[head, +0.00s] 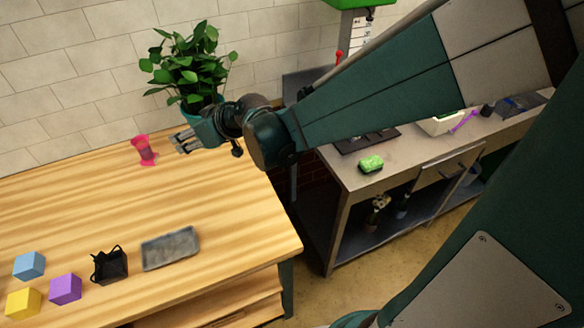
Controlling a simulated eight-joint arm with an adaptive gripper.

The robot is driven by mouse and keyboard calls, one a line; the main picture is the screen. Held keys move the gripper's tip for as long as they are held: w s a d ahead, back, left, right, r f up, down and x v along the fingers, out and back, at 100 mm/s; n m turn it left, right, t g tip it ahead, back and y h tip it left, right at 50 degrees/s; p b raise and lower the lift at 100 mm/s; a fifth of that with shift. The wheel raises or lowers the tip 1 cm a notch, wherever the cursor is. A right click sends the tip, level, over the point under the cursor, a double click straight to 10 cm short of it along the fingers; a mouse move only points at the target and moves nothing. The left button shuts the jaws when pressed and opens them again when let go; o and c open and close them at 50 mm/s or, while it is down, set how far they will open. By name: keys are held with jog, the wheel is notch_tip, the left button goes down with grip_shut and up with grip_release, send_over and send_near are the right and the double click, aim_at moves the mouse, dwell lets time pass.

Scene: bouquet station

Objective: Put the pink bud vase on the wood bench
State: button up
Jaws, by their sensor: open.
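The pink bud vase (144,150) stands upright near the back of the wood bench (110,210). It is bright pink and glassy, with a wider top. My gripper (178,143) is open, just to the right of the vase, with its fingers pointing left toward it. A small gap shows between the fingers and the vase. Nothing shows between the fingers.
A leafy potted plant (190,70) stands behind my gripper. A grey tray (171,248), a black bag (109,265) and blue, purple and yellow cubes (65,289) are at the bench front. A grey counter (400,165) stands right. The bench middle is clear.

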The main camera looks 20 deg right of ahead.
jog(key=s+d+r+m+h, duration=0.1)
jog(key=s+d+m+h, duration=0.2)
jog(key=s+d, duration=0.7)
jog(key=s+d+r+m+g+h, duration=0.1)
jog(key=s+d+m+h, duration=0.2)
jog(key=s+d, duration=0.8)
jog(key=s, duration=0.6)
jog(key=shift+s+r+m+g+h, duration=0.25)
jog(key=shift+r+m+g+h, duration=0.05)
jog(key=shift+h, duration=0.1)
